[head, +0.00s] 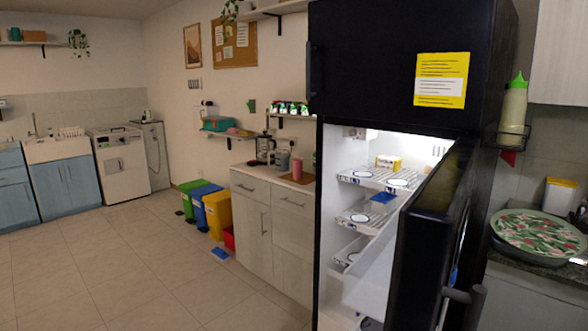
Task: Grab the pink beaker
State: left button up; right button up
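A small pink, upright vessel (297,168), which looks like the pink beaker, stands on the counter (245,174) left of the fridge. It is far off and small, so its details are not clear. A grey container (282,161) stands just to its left. Neither of my grippers shows in the head view, and nothing is seen touching the pink vessel.
A black fridge (385,60) stands close in front, its lower door (430,225) open and lit shelves (372,181) showing. Green, blue and yellow bins (218,215) and a red box (229,238) stand beside the counter. The tiled floor (130,265) at left is mostly clear.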

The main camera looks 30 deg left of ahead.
aim_at(296, 163)
jog(key=i+j+z, duration=0.1)
jog(key=j, duration=1.05)
jog(key=j+z, duration=0.1)
jog(key=j, duration=1)
